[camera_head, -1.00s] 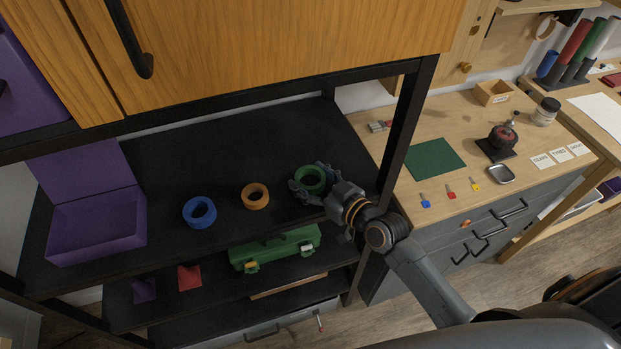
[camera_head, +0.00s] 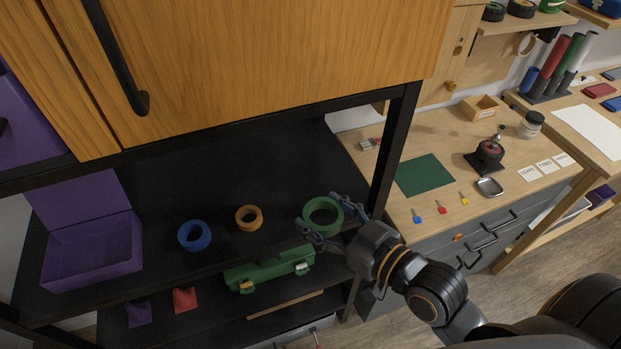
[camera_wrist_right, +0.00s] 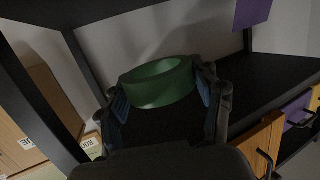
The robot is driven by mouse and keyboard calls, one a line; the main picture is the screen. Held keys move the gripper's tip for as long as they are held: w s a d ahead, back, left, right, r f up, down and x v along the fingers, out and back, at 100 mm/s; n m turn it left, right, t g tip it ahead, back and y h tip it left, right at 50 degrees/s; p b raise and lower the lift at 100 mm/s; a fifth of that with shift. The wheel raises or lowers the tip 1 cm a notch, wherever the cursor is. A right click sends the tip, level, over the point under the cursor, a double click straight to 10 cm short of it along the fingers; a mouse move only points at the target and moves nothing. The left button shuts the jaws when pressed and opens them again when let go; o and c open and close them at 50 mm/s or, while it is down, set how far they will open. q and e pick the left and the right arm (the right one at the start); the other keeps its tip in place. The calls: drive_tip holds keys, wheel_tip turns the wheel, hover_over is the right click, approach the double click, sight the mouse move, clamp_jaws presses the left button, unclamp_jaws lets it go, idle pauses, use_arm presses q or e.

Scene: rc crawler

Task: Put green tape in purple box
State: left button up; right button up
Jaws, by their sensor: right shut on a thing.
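The green tape (camera_head: 322,229) is a roll held between the fingers of my right gripper (camera_head: 324,222), at the right front of the black shelf. In the right wrist view the green tape (camera_wrist_right: 157,84) sits between both fingers (camera_wrist_right: 160,98). It looks raised above the shelf. The purple box (camera_head: 92,262) stands open at the far left of the same shelf, its lid up at the back. My left gripper is not in view.
A blue tape roll (camera_head: 194,236) and an orange tape roll (camera_head: 249,218) lie on the shelf between the gripper and the box. A black post (camera_head: 392,150) stands right of the gripper. A wooden cabinet (camera_head: 270,60) hangs above. A green toolbox (camera_head: 268,272) is below.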

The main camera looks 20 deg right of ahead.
drive_tip(key=shift+s+r, duration=0.1)
drive_tip(key=shift+s, duration=0.15)
drive_tip(key=w+d+f+m+t+h+b, duration=0.1)
drive_tip(key=w+d+f+m+h+b, duration=0.2)
drive_tip(key=w+d+m+h+b, duration=0.1)
drive_tip(key=w+h+b, duration=0.1)
drive_tip(key=w+h, duration=0.1)
drive_tip(key=w, duration=0.1)
drive_tip(key=shift+d+m+t, duration=0.3)
drive_tip(key=shift+d+m, duration=0.05)
drive_tip(key=shift+m, duration=0.05)
drive_tip(key=shift+r, duration=0.1)
